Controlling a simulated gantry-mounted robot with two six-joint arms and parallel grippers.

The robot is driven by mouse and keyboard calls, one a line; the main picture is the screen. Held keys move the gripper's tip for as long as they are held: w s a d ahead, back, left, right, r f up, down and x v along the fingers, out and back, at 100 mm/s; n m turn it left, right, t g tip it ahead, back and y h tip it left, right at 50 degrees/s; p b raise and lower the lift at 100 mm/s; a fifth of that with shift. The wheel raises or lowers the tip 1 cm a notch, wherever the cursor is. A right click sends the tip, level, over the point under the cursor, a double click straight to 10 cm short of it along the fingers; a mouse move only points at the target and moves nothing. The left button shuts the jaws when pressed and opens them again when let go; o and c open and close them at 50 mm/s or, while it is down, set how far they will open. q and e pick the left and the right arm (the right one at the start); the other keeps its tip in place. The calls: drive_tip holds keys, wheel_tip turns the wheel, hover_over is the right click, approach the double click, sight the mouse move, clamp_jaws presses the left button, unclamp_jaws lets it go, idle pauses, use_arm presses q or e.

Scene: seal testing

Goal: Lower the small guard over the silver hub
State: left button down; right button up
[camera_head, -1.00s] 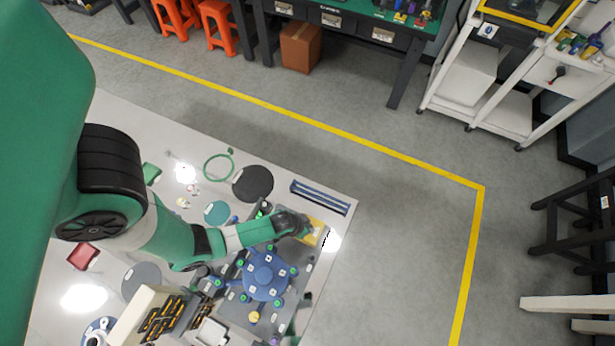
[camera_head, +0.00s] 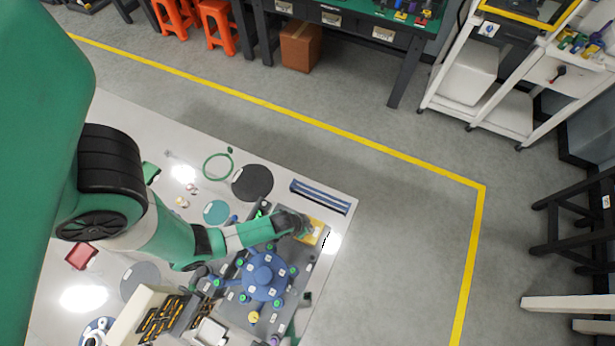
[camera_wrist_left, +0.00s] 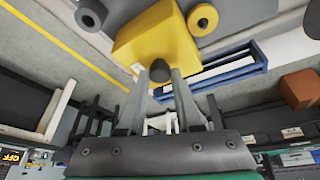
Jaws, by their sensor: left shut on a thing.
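The yellow box-shaped guard (camera_wrist_left: 155,40) fills the upper middle of the left wrist view, with a dark round knob (camera_wrist_left: 157,71) on its near side. My left gripper (camera_wrist_left: 160,78) is shut on this knob. In the head view, the yellow guard (camera_head: 314,235) shows partly beyond my left gripper (camera_head: 302,227), near the table's right edge. A grey cylinder with a dark centre (camera_wrist_left: 90,15) is left of the guard in the wrist view; I cannot tell whether it is the silver hub. The guard's underside is hidden. My right gripper is not in view.
A blue multi-armed fixture (camera_head: 264,276) with green knobs stands close beside my left gripper. A blue rack (camera_head: 320,197) lies behind the guard. A black disc (camera_head: 252,183) and a teal disc (camera_head: 216,213) lie farther left. Bare floor lies beyond the table's right edge.

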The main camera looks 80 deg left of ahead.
use_arm(q)
drive_tip(key=shift+f, duration=0.1)
drive_tip(key=c, duration=0.5)
unclamp_jaws()
wheel_tip(320, 180, up, 9)
drive_tip(key=p, duration=0.9)
